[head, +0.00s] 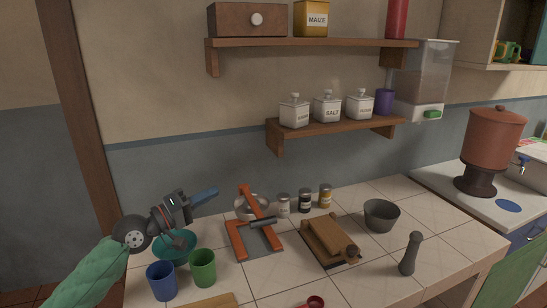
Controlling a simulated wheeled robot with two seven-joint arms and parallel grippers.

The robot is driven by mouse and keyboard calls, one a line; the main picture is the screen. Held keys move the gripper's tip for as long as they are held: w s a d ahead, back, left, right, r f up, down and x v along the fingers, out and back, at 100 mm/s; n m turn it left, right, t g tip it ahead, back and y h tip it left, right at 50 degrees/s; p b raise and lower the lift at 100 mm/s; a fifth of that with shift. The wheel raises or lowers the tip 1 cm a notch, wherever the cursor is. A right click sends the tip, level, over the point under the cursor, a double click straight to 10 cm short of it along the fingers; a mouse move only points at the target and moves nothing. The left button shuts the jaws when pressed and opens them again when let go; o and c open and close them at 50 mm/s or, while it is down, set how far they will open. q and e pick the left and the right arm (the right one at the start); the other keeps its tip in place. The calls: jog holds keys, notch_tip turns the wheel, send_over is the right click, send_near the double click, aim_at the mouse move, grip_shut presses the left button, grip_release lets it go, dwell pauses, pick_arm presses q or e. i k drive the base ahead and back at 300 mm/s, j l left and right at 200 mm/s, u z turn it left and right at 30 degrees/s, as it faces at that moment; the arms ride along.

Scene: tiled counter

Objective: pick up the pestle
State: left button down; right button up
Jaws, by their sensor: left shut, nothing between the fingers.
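My left gripper (212,192) comes in from the left, with blue fingers pointing right. It is shut and empty, above a teal bowl (175,246) and far left of the pestle. My right gripper is not in the picture.
An orange-framed press (240,222) and a wooden press (326,238) stand between my left gripper and the pestle. Several small jars (305,201) stand behind. Blue (161,281) and green (203,268) cups are front left. Bare tiles surround the pestle.

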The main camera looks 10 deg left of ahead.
aim_at(406, 266)
jog(key=k+j, duration=0.35)
jog(key=j, duration=0.15)
jog(key=k+j, duration=0.4)
jog(key=j, duration=0.1)
